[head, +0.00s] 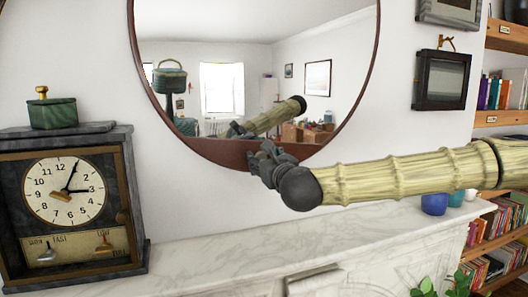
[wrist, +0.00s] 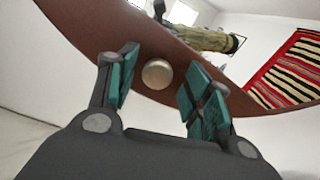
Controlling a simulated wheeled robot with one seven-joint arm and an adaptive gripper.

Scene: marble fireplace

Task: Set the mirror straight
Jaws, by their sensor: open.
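The round mirror (head: 262,52) with a reddish-brown frame hangs on the white wall above the mantel; its upper part is out of view. I cannot tell from its round outline whether it is tilted. My gripper (head: 263,153) is at the bottom of its frame. In the wrist view the frame (wrist: 75,27) curves across the picture, with a round metallic knob (wrist: 157,73) on it. My gripper (wrist: 160,76) is open, its teal-padded fingers on either side of the knob, with visible gaps. The knob is hidden behind my gripper in the head view.
A marble mantel (head: 215,257) runs below the mirror. A clock (head: 70,200) with a green box (head: 52,113) on top stands at left. Blue pots (head: 434,204) stand under my forearm at right. A dark picture frame (head: 441,80) hangs at right, beside bookshelves (head: 508,120).

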